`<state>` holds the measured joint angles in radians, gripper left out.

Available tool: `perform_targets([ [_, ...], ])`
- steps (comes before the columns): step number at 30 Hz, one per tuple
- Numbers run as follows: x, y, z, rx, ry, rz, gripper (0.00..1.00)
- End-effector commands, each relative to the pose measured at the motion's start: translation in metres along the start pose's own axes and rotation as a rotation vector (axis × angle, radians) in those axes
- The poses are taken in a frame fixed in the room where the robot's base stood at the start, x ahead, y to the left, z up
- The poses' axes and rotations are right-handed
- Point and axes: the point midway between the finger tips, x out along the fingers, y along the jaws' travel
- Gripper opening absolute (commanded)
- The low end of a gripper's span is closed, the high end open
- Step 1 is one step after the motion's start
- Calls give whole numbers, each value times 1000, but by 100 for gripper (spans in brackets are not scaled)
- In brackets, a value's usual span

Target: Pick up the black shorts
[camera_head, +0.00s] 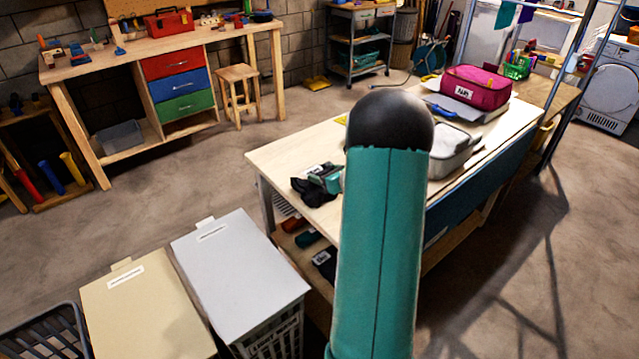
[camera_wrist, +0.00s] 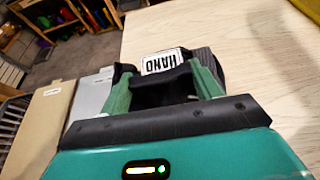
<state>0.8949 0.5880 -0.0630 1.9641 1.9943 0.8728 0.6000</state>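The black shorts appear as a crumpled dark cloth (camera_head: 312,195) on the near left part of the light wooden table (camera_head: 290,152). In the wrist view, dark cloth (camera_wrist: 163,92) shows between and just beyond my fingers. My gripper (camera_wrist: 163,78) has two green fingers set wide apart, low over the table at the cloth. In the head view, my gripper (camera_head: 328,177) is at the cloth's right side, partly hidden by my arm. A white label reading "HAND" (camera_wrist: 163,62) shows just beyond the fingers. I cannot tell whether the fingers touch the cloth.
Two lidded hampers, beige (camera_head: 145,310) and light grey (camera_head: 240,275), stand at the left of the table. The tabletop right of my gripper is bare (camera_wrist: 255,75).

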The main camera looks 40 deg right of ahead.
Motion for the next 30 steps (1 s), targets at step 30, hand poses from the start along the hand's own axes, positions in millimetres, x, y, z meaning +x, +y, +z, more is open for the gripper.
perform_targets([
  [30,-81,39,73,-4,-4,-1,35],
])
